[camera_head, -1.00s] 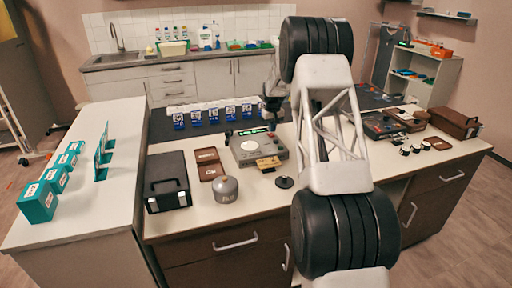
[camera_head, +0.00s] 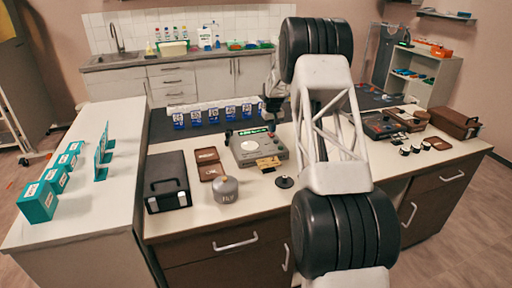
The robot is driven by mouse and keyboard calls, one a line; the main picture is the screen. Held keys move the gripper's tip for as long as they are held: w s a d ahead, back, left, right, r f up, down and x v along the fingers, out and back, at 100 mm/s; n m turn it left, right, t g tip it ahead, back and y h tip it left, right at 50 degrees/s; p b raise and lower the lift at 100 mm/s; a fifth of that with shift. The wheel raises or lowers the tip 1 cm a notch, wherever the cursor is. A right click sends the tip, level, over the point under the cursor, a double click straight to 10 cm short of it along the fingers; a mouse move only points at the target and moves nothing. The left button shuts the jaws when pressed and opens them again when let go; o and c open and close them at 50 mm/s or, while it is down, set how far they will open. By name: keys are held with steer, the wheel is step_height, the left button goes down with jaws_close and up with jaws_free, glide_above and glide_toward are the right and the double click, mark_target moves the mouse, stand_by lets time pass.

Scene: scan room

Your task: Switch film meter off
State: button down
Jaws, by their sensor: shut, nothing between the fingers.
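The film meter is most likely the grey box (camera_head: 252,150) on the white counter, left of my arm. It has a round pale dial on top and a lit green display along its back edge. A small yellow piece lies at its front right. My gripper (camera_head: 268,112) is small and dark in this view, just behind and above the back right corner of the box. It is shut and holds nothing. The switch is too small to make out, and contact between my fingertips and the box cannot be told.
A black knob (camera_head: 284,182) is in front. The left counter holds teal boxes (camera_head: 38,202).

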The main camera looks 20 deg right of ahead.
steer(key=shift+f, duration=1.15)
stand_by(1.1)
steer(key=shift+r, duration=0.15)
steer(key=shift+r, duration=3.35)
steer(key=shift+s+a+r, duration=0.2)
steer(key=shift+s+r, duration=0.05)
steer(key=shift+r, duration=0.1)
steer(key=s+a+r, duration=0.5)
steer(key=s+r, duration=0.2)
steer(key=s, duration=0.4)
steer(key=s+a+r+t, duration=0.1)
steer(key=s+a+r, duration=0.55)
steer(key=s, duration=0.35)
steer(key=s+a+r, duration=0.5)
steer(key=s+r, duration=0.3)
steer(key=s, duration=0.3)
steer(key=s+a+f, duration=0.1)
steer(key=s+a, duration=0.1)
steer(key=s, duration=1)
steer(key=s+a+f+t, duration=0.1)
steer(key=s+a+f, duration=0.1)
steer(key=s, duration=1.1)
steer(key=s+a+f, duration=0.2)
steer(key=s+a, duration=0.2)
steer(key=s, duration=0.8)
steer(key=shift+s+f+t, duration=0.25)
steer(key=shift+s+t, duration=0.05)
steer(key=shift+s, duration=0.1)
